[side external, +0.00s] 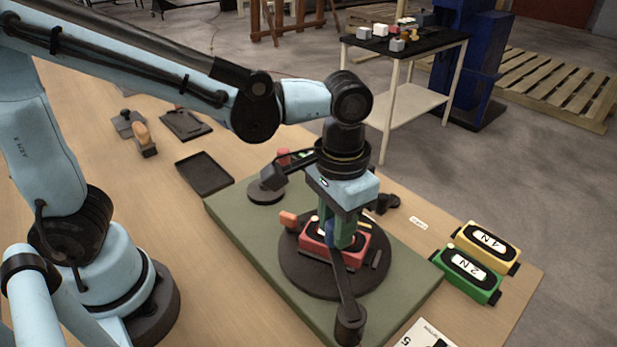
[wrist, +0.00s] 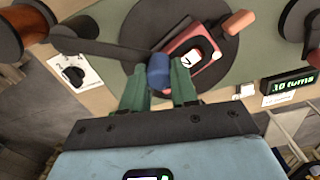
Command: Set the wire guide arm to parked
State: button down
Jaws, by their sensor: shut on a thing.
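The wire guide arm (side external: 341,283) is a dark bar running from a round post (side external: 348,328) at the front of the green base up to a blue knob. It crosses over the edge of a dark turntable. In the wrist view the bar (wrist: 105,47) comes in from the left and ends at the blue knob (wrist: 158,71). My gripper (wrist: 159,84) has its green fingers shut on this knob. In the side view my gripper (side external: 338,238) points down above the turntable, partly hiding the knob.
A red block (side external: 354,248) sits on the dark turntable (side external: 295,270), which has an orange handle (side external: 288,218). Yellow (side external: 482,245) and green (side external: 468,271) blocks stand at right. A display (wrist: 290,86) reads "10 turns". A numbered dial (wrist: 74,73) shows left. An empty tray (side external: 204,174) lies behind.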

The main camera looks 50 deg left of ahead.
jog(key=shift+s+a+n, duration=0.45)
jog(key=shift+s+n, duration=0.25)
jog(key=shift+n, duration=0.1)
jog(key=s+n, duration=0.8)
jog(key=n, duration=0.1)
jog(key=shift+s+a, duration=0.35)
jog(key=shift+s, duration=0.05)
jog(key=c, duration=0.9)
grip_release()
jog(key=shift+d, duration=0.1)
notch_tip(320, 180, up, 12)
jog(key=shift+r, duration=0.1)
